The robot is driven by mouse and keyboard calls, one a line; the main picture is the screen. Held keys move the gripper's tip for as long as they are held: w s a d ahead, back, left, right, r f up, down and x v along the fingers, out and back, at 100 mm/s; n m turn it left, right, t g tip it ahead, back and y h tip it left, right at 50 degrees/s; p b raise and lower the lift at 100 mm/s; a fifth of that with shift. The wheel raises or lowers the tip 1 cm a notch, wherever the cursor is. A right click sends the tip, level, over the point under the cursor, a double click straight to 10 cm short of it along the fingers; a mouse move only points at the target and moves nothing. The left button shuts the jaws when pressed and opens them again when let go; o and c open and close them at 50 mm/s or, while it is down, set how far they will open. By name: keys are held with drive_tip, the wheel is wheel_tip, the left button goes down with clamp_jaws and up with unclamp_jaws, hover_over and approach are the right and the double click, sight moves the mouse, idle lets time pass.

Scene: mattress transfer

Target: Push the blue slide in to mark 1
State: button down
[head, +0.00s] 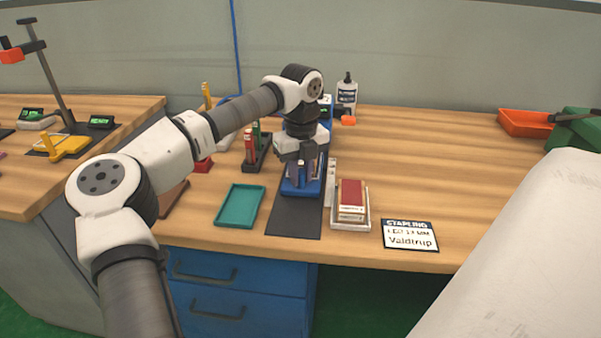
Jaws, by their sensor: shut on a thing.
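The blue slide (302,188) sits at the far part of a black plate (294,219) on the wooden bench. My gripper (301,172) points down over it and is shut on its upper part. My fingers and wrist hide much of the slide and whatever lies behind it. A pale upright strip (332,182) stands along the right side of the plate. Its markings are too small to read, so I cannot tell where mark 1 is.
A teal tray (239,206) lies left of the plate. A bottle (347,92) stands behind. The bench's right middle is clear.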

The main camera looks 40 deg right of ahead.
drive_tip(key=c, duration=1.3)
unclamp_jaws()
drive_tip(key=shift+r, duration=0.1)
wheel_tip(320, 180, up, 14)
drive_tip(key=shift+p, duration=0.3)
drive_tip(key=shift+f, duration=0.2)
